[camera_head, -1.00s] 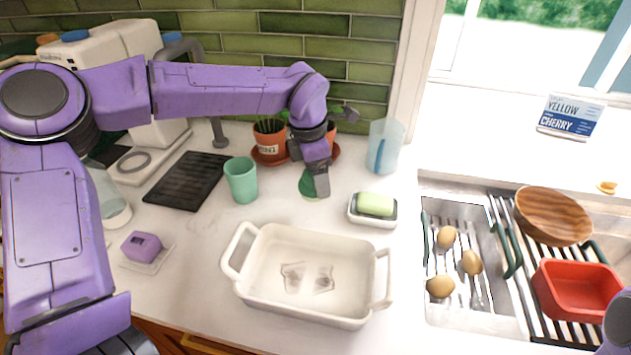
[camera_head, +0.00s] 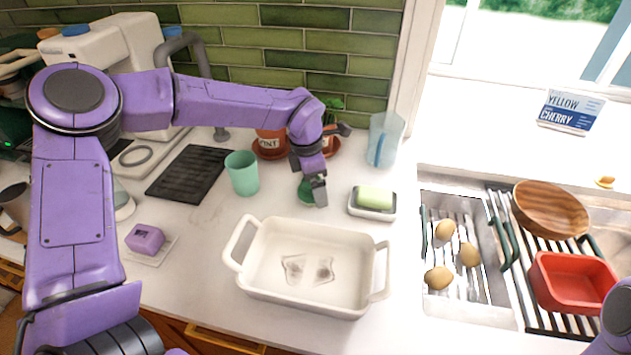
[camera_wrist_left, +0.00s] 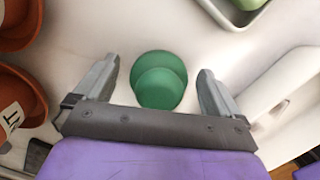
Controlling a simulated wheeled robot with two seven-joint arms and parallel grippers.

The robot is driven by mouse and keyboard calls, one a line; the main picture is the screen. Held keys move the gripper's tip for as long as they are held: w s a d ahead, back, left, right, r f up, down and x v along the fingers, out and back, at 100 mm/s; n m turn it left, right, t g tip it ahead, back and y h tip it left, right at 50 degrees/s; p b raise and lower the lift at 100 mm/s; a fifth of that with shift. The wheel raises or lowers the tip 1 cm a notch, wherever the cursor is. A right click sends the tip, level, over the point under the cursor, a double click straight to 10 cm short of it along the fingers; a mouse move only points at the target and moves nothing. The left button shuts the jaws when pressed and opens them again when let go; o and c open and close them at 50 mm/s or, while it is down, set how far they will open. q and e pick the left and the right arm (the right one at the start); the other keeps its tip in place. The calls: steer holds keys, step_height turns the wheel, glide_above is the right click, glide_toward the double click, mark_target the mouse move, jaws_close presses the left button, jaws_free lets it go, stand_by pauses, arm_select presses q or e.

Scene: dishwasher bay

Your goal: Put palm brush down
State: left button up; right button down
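The palm brush, a round green thing with a smaller disc on top, stands on the white counter; it shows in the wrist view (camera_wrist_left: 160,82) and, partly hidden behind the fingers, in the head view (camera_head: 306,194). My left gripper (camera_head: 318,192) points down over it. In the left wrist view the gripper's two fingers (camera_wrist_left: 157,88) are wide apart, with the brush between and a little beyond them and a gap on both sides. My right gripper is out of view.
A soap dish (camera_head: 372,212) with green soap stands right of the brush. Plant pots (camera_head: 270,145) and a clear pitcher (camera_head: 386,140) are behind. A green cup (camera_head: 242,174) is left. A white baking dish (camera_head: 262,290) is in front. The sink is right.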

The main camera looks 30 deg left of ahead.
arm_select(q)
steer(key=shift+r, duration=0.1)
step_height(320, 180, up, 12)
steer(key=s+a, duration=0.1)
steer(key=shift+a+b, duration=0.15)
steer(key=shift+b, duration=0.25)
steer(key=shift+s, duration=0.15)
